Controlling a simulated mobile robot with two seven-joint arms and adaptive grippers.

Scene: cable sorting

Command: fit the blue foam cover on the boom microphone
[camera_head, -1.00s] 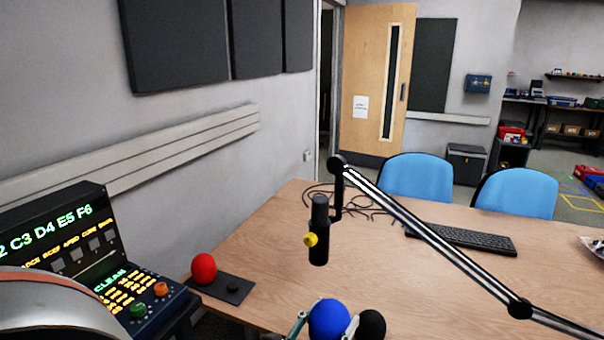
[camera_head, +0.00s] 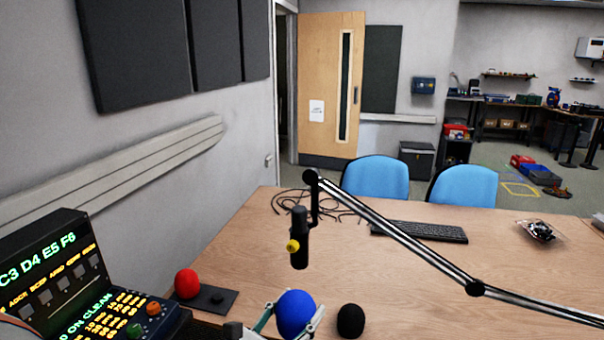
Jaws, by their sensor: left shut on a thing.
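The blue foam cover (camera_head: 296,313) is a round ball at the bottom middle, near the front table edge. My left gripper (camera_head: 291,320) is shut on it, with fingers on both sides; I cannot tell how high it is above the table. The boom microphone (camera_head: 299,240) is a black cylinder with a yellow knob, hanging upright from the boom arm (camera_head: 400,235). It is above and just right of the cover in the picture, apart from it, and its end is bare. My right gripper is not in view.
A black foam ball (camera_head: 350,321) is right of the blue cover. A red foam ball (camera_head: 187,283) sits by a dark plate (camera_head: 225,299) at the left. A control console (camera_head: 70,285), cables (camera_head: 290,203) and keyboard (camera_head: 420,232) are around. The table's right front (camera_head: 440,315) is clear.

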